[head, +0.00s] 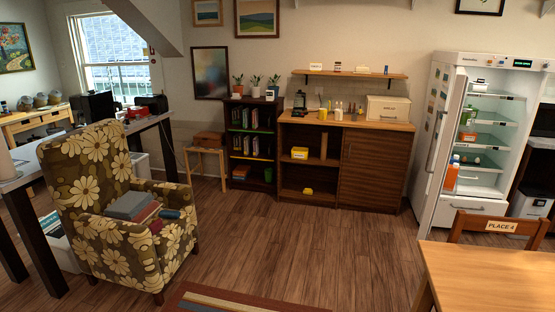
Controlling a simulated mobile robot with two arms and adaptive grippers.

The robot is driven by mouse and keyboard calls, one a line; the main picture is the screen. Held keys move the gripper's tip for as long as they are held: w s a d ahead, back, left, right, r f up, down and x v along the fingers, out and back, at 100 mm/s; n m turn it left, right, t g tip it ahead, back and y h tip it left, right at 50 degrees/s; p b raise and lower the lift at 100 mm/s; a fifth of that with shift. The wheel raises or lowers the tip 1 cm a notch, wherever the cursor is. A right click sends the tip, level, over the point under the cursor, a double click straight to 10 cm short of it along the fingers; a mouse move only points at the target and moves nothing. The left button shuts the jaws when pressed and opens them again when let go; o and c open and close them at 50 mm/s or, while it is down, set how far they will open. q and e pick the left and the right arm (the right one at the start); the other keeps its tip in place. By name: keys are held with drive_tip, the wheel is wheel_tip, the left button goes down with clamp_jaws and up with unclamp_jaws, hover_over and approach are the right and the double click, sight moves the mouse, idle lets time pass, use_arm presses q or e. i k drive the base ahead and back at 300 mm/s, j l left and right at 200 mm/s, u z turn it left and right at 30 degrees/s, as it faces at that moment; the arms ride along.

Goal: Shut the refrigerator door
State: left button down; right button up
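The white refrigerator (508,62) stands against the back wall at the right of the head view. Its door (432,165) is open and sticks out towards me on the left side of the cabinet. The door's outer face, with a long upright handle (435,140), faces left. Lit shelves (494,143) with a few items show inside, and an orange bottle (452,174) stands near the door's inner side. A drawer front (463,208) shows below the shelves. Neither of my grippers is in view.
A wooden table (490,278) and a chair labelled PLACE:4 (502,227) stand in front of the refrigerator at lower right. A flowered armchair (110,200) is at left, a wooden cabinet (372,170) at the back. The middle floor (310,235) is clear, with a rug (235,302) at bottom.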

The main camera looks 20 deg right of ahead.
sight(453, 112)
drive_tip(key=i+l+z, duration=0.25)
drive_tip(key=i+z, duration=0.2)
drive_tip(key=i, duration=0.2)
drive_tip(key=i+z, duration=0.5)
drive_tip(key=i, duration=0.2)
drive_tip(key=i+j+z, duration=0.25)
drive_tip(key=i+z, duration=0.2)
drive_tip(key=i, duration=0.2)
